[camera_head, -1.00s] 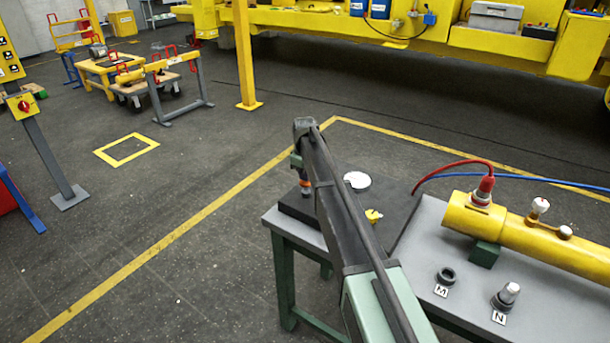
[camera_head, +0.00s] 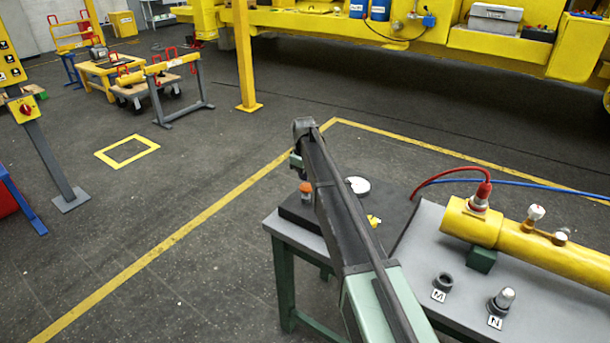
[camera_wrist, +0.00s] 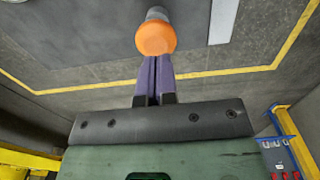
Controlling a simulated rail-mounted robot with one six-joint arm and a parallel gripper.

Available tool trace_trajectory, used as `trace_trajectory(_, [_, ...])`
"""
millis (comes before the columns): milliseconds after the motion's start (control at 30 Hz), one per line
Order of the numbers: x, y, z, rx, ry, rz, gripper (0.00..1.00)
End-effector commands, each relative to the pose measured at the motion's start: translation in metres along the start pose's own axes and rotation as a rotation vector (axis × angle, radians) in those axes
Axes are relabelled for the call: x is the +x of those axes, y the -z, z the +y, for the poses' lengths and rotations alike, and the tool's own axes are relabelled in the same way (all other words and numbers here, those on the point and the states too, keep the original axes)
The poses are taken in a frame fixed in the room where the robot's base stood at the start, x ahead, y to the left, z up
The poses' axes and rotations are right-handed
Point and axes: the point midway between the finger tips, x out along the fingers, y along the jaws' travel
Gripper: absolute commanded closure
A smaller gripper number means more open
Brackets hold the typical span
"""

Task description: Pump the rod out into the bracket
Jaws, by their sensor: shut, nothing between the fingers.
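My gripper (camera_wrist: 155,65) has two purple fingers pressed together with nothing between them. An orange rounded knob (camera_wrist: 156,37) on a grey stem lies just beyond the fingertips in the wrist view; I cannot tell if they touch. In the head view the knob (camera_head: 305,187) stands over the left part of the bench, and my arm hides most of the gripper. The yellow cylinder (camera_head: 535,243) lies on the bench at right, its blunt end facing left. No rod shows out of that end, and I cannot make out the bracket.
The grey bench top (camera_head: 405,262) carries a dark ring at label M (camera_head: 438,295) and a light-tipped part at label N (camera_head: 495,322). A white disc (camera_head: 358,185) and a small yellow piece (camera_head: 374,221) are beside my arm. A red hose (camera_head: 450,172) and blue hose arch behind the cylinder.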

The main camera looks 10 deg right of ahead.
Motion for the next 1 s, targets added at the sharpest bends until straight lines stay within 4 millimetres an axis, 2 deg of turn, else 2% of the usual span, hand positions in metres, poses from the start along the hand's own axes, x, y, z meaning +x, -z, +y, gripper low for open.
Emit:
trace_trajectory(33, [-0.028,0.0,0.001,0.0,0.0,0.0,1.0])
trace_trajectory(200, [-0.07,0.001,0.001,0.0,-0.001,0.0,1.0])
trace_trajectory(300, [-0.085,0.001,0.001,0.0,-0.001,0.001,1.0])
trace_trajectory(433, [-0.092,0.001,0.001,0.0,-0.001,0.001,1.0])
trace_trajectory(1000, [-0.089,0.001,0.001,0.0,-0.001,0.001,1.0])
